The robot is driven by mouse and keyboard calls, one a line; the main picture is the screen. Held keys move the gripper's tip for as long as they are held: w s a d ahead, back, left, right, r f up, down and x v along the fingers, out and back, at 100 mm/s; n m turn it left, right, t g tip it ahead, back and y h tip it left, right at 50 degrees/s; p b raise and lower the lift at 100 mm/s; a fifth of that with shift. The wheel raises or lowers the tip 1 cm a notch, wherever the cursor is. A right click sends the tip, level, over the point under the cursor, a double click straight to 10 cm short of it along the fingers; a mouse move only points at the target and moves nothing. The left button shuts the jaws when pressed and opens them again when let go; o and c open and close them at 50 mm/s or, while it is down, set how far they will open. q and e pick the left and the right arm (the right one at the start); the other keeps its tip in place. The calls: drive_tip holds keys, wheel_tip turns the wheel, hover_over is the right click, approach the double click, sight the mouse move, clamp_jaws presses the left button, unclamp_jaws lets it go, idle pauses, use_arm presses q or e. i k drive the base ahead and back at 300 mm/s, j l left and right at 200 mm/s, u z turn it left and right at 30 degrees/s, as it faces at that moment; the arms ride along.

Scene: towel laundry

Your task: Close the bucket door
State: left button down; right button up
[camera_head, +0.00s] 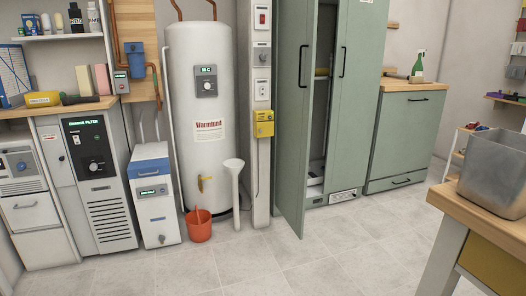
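A tall green cabinet (362,100) stands against the back wall. Its left door (292,130) is swung open toward me, and a dark vertical handle shows on it. A dark gap to the right of this door shows part of the interior (321,125); most of the inside is hidden behind the door. The cabinet's right door has its own dark handle and looks shut. An orange bucket (199,228) stands on the floor in front of the white water heater (208,120), left of the cabinet. Neither of my grippers is in view.
A wooden-topped table (470,207) with a grey bin (494,172) stands at the near right. A white funnel-topped pipe (234,195) and a post (258,190) stand left of the open door. The tiled floor (300,265) in front is clear.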

sight(298, 21)
drive_tip(key=i+j+z, duration=0.5)
drive_tip(key=i+j+u, duration=0.1)
drive_tip(key=i+j, duration=0.45)
drive_tip(key=j, duration=0.1)
